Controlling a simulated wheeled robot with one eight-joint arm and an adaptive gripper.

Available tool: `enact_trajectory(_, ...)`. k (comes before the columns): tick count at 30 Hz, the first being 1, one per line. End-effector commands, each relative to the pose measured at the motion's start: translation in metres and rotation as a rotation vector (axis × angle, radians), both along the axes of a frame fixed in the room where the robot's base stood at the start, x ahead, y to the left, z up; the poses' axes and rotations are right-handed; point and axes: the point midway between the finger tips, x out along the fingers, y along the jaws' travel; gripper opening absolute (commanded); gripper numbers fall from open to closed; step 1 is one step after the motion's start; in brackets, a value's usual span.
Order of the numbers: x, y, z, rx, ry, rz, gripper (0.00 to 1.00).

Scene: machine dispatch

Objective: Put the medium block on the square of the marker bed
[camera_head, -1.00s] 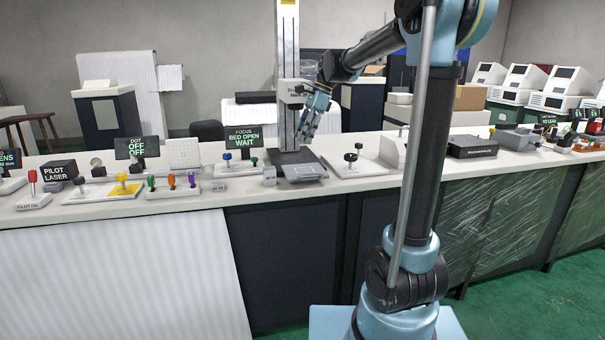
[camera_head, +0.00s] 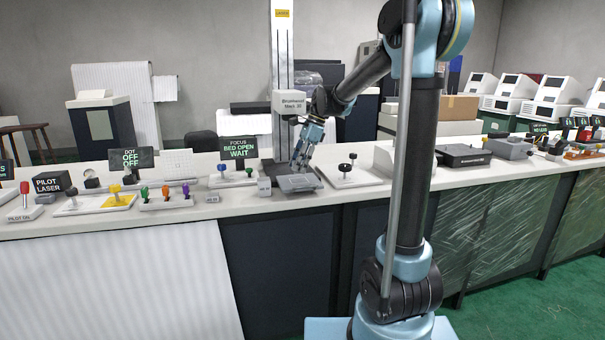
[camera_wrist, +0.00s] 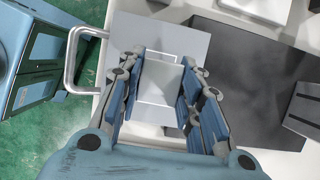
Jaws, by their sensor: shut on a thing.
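The marker bed (camera_head: 297,184) is a grey plate on the counter in front of the marker column. In the wrist view the grey bed plate (camera_wrist: 191,42) lies below my gripper, with part of a white square outline (camera_wrist: 175,57) showing. My gripper (camera_head: 299,164) points down just over the bed. In the wrist view its blue-padded fingers are shut on a light grey block (camera_wrist: 160,83), taken as the medium block. The block covers much of the square. I cannot tell whether it touches the plate.
A metal loop handle (camera_wrist: 72,62) is left of the bed in the wrist view. The marker column (camera_head: 284,70) rises behind the bed. A sign (camera_head: 238,147) reads "BED OPEN WAIT". A small grey block (camera_head: 264,187) and a knob panel (camera_head: 350,174) flank the bed.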

Motion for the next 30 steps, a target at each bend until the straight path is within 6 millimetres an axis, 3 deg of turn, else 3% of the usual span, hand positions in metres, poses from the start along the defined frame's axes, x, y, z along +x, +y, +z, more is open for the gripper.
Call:
enact_trajectory(6, 0.000, 0.000, -0.028, 0.000, 0.000, 0.000, 0.04)
enact_trajectory(17, 0.000, 0.000, -0.032, 0.000, 0.000, 0.000, 0.04)
enact_trajectory(18, 0.000, 0.000, -0.032, 0.000, 0.000, 0.000, 0.40)
enact_trajectory(20, 0.000, 0.000, -0.031, 0.000, 0.000, 0.000, 0.53)
enact_trajectory(30, 0.000, 0.000, -0.031, 0.000, 0.000, 0.000, 0.53)
